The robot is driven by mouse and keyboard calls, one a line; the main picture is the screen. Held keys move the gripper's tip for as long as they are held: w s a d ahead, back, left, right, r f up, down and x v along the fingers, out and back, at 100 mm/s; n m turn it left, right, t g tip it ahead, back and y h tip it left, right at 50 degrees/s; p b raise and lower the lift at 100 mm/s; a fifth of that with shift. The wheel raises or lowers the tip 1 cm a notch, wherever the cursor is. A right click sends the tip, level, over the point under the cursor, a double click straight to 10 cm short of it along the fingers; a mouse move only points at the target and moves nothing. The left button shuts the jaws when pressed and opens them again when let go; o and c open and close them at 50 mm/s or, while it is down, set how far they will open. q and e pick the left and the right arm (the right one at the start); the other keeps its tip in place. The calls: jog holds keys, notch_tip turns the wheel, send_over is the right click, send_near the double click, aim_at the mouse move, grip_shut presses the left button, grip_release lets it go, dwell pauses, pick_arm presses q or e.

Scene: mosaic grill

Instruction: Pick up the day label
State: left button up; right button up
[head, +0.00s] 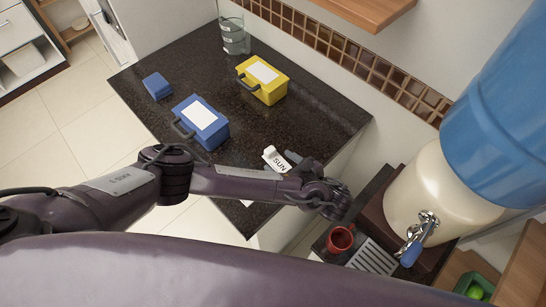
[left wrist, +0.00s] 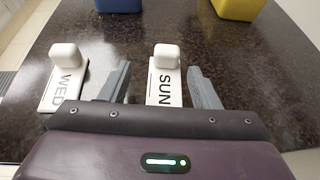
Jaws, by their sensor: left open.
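The SUN day label (head: 276,160) is a white plate with a rounded white knob on the dark counter. In the left wrist view, the SUN label (left wrist: 165,82) lies between the two grey fingers of my left gripper (left wrist: 158,76), with a gap on each side. The gripper is open and holds nothing. A second day label, WED (left wrist: 65,80), lies on the counter left of the left finger. In the head view, my arm hides most of the area around it. My right gripper is not in view.
On the counter (head: 190,60) are a blue box with a white panel (head: 203,118), a yellow box (head: 263,78), a small blue block (head: 157,86) and a clear glass (head: 234,36). A water dispenser (head: 430,190) and red mug (head: 341,239) stand at right.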

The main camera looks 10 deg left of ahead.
aim_at(273, 153)
pick_arm(q)
jog(key=w+a+f+b, duration=0.1)
jog(key=w+b, duration=0.1)
jog(key=shift+w+a+f+b, duration=0.3)
jog(key=shift+a+f+b, duration=0.05)
jog(key=shift+f, duration=0.05)
jog(key=shift+w+a+r+p, duration=0.1)
jog(key=shift+w+a+p, duration=0.55)
jog(key=shift+a, duration=0.1)
jog(key=shift+w+a, duration=0.1)
jog(key=shift+a, duration=0.05)
jog(key=shift+c, duration=1.2)
jog(key=shift+f, duration=0.2)
jog(key=c, duration=0.8)
jog(key=shift+c, duration=0.2)
jog(key=shift+r, duration=0.1)
